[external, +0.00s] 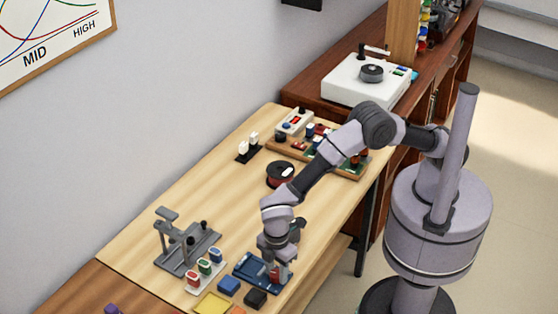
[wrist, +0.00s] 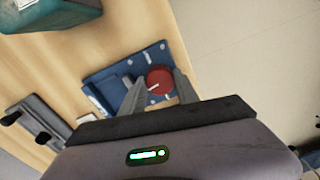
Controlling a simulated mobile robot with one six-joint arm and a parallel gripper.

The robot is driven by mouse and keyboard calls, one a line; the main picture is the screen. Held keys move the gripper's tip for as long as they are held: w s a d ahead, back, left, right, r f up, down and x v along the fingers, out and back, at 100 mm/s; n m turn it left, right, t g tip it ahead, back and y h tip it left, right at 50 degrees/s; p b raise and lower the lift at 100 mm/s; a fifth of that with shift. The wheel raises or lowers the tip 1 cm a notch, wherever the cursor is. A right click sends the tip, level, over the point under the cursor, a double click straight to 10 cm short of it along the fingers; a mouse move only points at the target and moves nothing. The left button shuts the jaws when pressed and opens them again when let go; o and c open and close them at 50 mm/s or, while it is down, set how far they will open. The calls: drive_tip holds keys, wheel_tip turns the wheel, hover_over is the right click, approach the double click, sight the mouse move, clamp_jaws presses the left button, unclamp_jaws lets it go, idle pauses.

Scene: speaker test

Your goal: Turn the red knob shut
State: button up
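The red knob (wrist: 160,80), round with a white mark pointing left, sits on a blue base plate (wrist: 105,85) in the wrist view. In the external view, a bit of red knob (external: 275,273) shows under my gripper, and the blue base (external: 247,271) lies near the table's front. My gripper (wrist: 158,77) points down at the knob, with one finger on each side of it. A gap shows between the left finger and the knob. The right finger is close to the knob's edge, and I cannot tell whether it touches. The fingers look open.
A grey stand (external: 187,252) and a rack of coloured buttons (external: 206,272) stand left of the blue base. Blue (external: 229,285) and black (external: 256,298) blocks lie in front. A dark red spool (external: 280,175) lies farther back.

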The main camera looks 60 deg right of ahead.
clamp_jaws()
drive_tip(key=shift+m, duration=0.4)
drive_tip(key=m+p, duration=0.1)
drive_tip(key=m, duration=1)
drive_tip(key=shift+m, duration=0.3)
drive_tip(key=o, duration=0.9)
unclamp_jaws()
drive_tip(key=shift+c, duration=0.2)
